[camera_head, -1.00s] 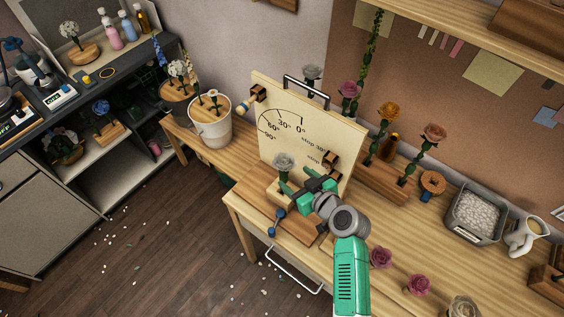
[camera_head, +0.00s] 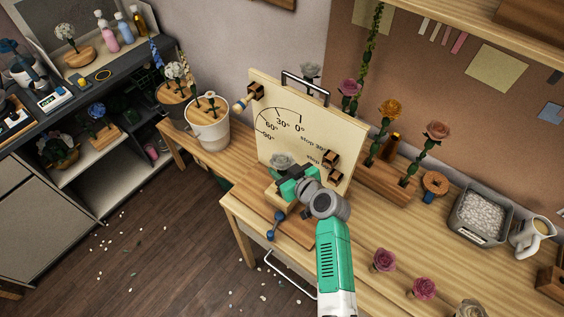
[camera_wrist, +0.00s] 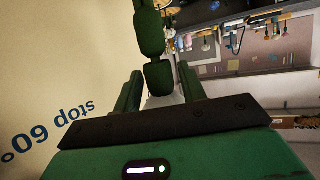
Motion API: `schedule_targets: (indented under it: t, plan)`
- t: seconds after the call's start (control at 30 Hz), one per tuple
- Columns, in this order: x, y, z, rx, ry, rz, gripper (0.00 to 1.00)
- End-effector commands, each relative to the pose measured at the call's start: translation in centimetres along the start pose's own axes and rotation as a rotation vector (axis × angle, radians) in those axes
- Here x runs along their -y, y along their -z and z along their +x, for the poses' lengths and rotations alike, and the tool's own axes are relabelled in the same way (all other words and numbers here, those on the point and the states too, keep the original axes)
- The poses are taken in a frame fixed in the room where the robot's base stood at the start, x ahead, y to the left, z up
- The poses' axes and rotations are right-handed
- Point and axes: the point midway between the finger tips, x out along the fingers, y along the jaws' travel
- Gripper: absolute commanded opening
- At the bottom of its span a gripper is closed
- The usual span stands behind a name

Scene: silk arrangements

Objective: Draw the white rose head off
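A pale grey-white rose head (camera_head: 282,160) stands at the front of a cream board (camera_head: 270,95) marked with angles and stops. My gripper (camera_head: 289,182) is just below the head, and the arm hides most of the stem in the head view. In the wrist view a segmented green stem (camera_wrist: 150,35) stands between the two green fingers of my gripper (camera_wrist: 160,75). Light gaps show beside the stem, so the fingers look open around it. The stop lettering on the board (camera_wrist: 45,70) lies to the left there.
A wooden rack (camera_head: 385,183) with several upright roses stands right of the board. A white bucket (camera_head: 211,132) is at the left. A grey bin of pebbles (camera_head: 480,215) and a mug (camera_head: 530,238) are at the right. Pink roses (camera_head: 383,260) lie near the front edge.

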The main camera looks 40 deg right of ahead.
Motion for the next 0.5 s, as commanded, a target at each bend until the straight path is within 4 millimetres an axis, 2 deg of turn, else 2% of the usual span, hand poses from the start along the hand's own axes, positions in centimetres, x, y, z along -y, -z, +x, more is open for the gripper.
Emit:
schedule_targets:
  t: [0.03, 0.13, 0.17, 0.5]
  plan:
    - [-0.02, 0.06, -0.01, -0.001, 0.000, 0.000, 0.27]
    - [-0.03, 0.10, -0.01, -0.002, -0.001, 0.000, 0.07]
    - [-0.03, 0.12, -0.01, -0.002, -0.001, 0.000, 0.04]
    - [-0.04, 0.40, -0.11, -0.003, -0.001, 0.000, 0.04]
